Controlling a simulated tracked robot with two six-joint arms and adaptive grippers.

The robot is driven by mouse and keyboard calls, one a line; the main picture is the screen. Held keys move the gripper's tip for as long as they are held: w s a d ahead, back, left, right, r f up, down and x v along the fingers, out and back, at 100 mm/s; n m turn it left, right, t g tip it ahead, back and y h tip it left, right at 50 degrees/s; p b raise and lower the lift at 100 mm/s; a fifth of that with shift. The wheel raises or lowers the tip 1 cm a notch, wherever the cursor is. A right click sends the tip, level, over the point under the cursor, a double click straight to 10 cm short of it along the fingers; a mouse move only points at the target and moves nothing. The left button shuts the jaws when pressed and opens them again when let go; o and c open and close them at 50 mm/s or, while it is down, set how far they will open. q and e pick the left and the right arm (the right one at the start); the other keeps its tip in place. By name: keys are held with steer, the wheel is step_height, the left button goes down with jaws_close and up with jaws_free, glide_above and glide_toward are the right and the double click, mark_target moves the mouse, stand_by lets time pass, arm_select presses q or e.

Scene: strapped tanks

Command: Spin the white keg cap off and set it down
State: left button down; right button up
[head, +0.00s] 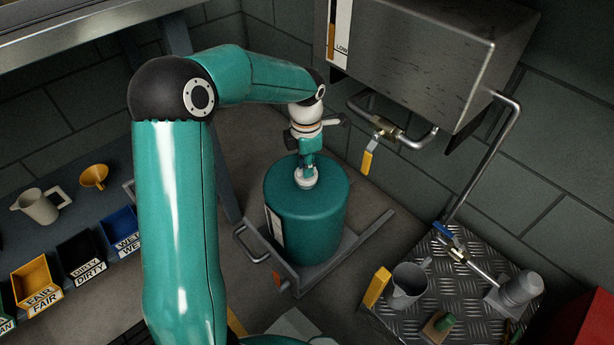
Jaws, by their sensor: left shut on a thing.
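The teal keg (310,222) stands upright on a low grey metal stand in the middle of the head view. The white keg cap (306,179) is on top of the keg, toward its near left side. My left gripper (306,170) points down from above and is shut on the white cap. The cap looks seated at the keg's top; I cannot tell whether there is a gap beneath it. The gripper's fingers hide part of the cap. My right gripper is not in view.
A grey tank (410,60) with pipes and a yellow-handled valve (367,160) hangs at the upper right. A tread-plate surface (440,262) at lower right holds a grey jug (408,285) and fittings. Labelled bins (82,257), a beige jug (40,206) and a yellow funnel (94,177) are at left.

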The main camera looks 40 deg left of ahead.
arm_select(q)
steer(key=shift+r, duration=0.1)
steer(key=shift+n, duration=1.2)
steer(key=shift+a+n, duration=0.1)
steer(key=shift+n, duration=1.1)
steer(key=c, duration=1.1)
jaws_free()
steer(key=shift+r+p, duration=1)
steer(key=shift+r, duration=0.4)
